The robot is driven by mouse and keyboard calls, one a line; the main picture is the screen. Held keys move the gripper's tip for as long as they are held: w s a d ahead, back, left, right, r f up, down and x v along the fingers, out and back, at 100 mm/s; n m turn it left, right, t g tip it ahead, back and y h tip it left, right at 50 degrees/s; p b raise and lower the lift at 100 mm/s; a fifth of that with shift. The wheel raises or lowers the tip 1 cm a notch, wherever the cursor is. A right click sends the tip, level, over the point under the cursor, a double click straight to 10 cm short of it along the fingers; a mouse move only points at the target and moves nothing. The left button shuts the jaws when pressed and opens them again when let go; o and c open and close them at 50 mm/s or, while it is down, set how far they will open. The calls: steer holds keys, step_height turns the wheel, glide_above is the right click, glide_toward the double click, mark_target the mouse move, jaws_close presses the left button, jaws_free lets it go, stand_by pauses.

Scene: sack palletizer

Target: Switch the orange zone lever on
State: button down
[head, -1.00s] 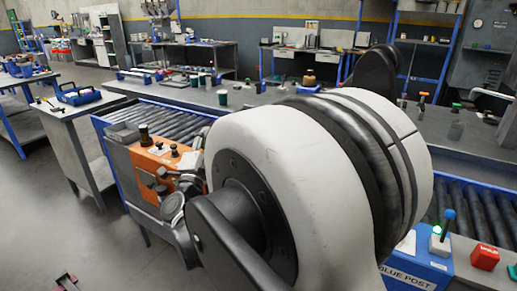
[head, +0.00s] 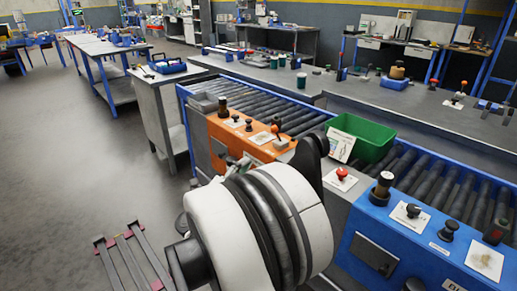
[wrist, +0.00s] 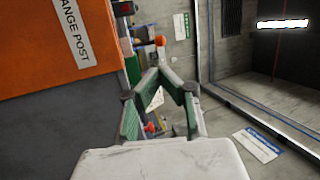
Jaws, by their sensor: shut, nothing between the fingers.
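The orange post (head: 225,140) stands at the near end of the roller conveyor in the head view. A small lever with an orange and dark grip (head: 277,127) rises from a white plate on its top. In the wrist view the post's orange side (wrist: 40,100) fills the left, with a sideways label ending in "ANGE POST". My gripper (wrist: 158,72) is shut and empty, its green-padded fingers meeting at the tips, beside the post. An orange-red knob (wrist: 160,41) shows just beyond the tips; I cannot tell whether it is the lever. In the head view my arm hides most of the gripper.
The orange post also carries a tall black knob (head: 222,106) and small dark buttons. A green bin (head: 362,137) sits on the rollers to the right. A blue post (head: 400,235) with several controls stands at the near right. The floor at left is open around a low metal rack (head: 130,262).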

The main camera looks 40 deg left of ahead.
mark_target(273, 131)
steer(key=b+x, duration=0.3)
steer(key=x, duration=1)
steer(key=shift+w, duration=0.25)
steer(key=shift+w+r, duration=0.1)
